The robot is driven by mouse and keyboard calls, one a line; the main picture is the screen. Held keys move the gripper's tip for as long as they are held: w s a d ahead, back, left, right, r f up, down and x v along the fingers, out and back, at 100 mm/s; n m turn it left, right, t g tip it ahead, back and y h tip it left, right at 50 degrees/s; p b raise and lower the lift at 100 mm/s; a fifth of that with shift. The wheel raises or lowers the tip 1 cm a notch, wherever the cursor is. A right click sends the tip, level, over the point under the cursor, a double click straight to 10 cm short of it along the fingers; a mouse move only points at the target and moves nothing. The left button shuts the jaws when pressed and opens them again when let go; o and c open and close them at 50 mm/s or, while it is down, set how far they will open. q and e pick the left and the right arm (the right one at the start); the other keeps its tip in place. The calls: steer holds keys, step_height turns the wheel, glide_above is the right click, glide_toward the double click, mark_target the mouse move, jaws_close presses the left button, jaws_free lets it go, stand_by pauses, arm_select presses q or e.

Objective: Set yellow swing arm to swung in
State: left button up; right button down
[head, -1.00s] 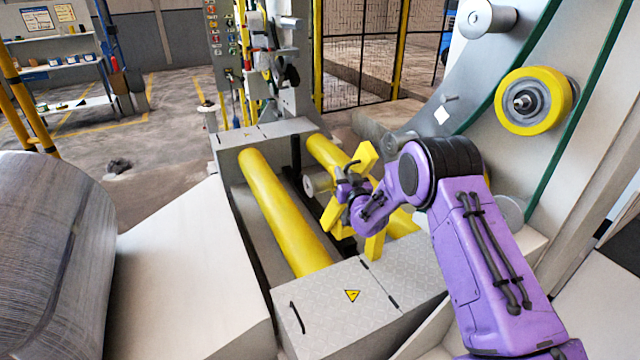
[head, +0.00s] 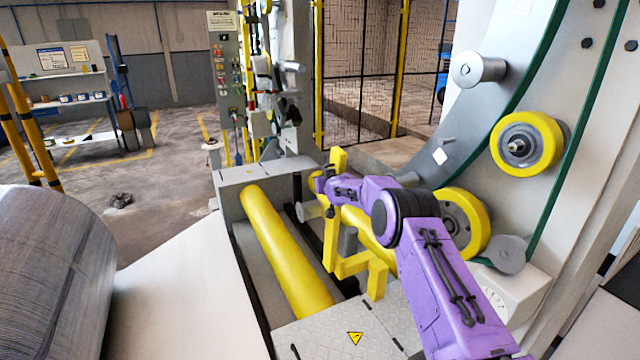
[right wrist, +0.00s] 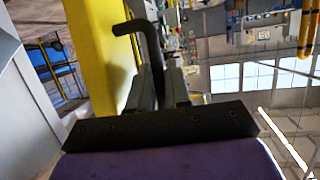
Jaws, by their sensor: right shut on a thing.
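The yellow swing arm (head: 330,248) stands nearly upright beside the yellow rollers in the head view, with its lower bracket bending right toward the machine's front plate. My right gripper (head: 325,186) is at its upper part. In the right wrist view, my right gripper's fingers (right wrist: 160,88) are shut on a dark bent handle (right wrist: 148,42), which is fixed to the yellow arm (right wrist: 95,50). Part of the swing arm is hidden behind my purple right arm. My left gripper is not in view.
A long yellow roller (head: 285,255) lies left of the swing arm. Yellow wheels (head: 543,145) sit on the large grey ring at right. A grey metal coil (head: 50,275) is at far left. A control panel (head: 226,75) stands behind.

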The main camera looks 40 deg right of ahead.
steer(key=shift+w+r, duration=0.1)
steer(key=shift+r, duration=0.4)
steer(key=c, duration=1.4)
jaws_free()
steer(key=shift+c, duration=0.2)
steer(key=shift+w+d+f, duration=0.1)
steer(key=shift+w+f, duration=0.25)
steer(key=shift+f, duration=0.15)
steer(key=shift+s+a+r+b, duration=0.15)
steer(key=shift+s+a+b, duration=0.15)
steer(key=shift+s, duration=0.15)
steer(key=b+v, duration=0.3)
steer(key=v, duration=0.6)
steer(key=shift+s, duration=0.25)
steer(key=shift+r, duration=0.15)
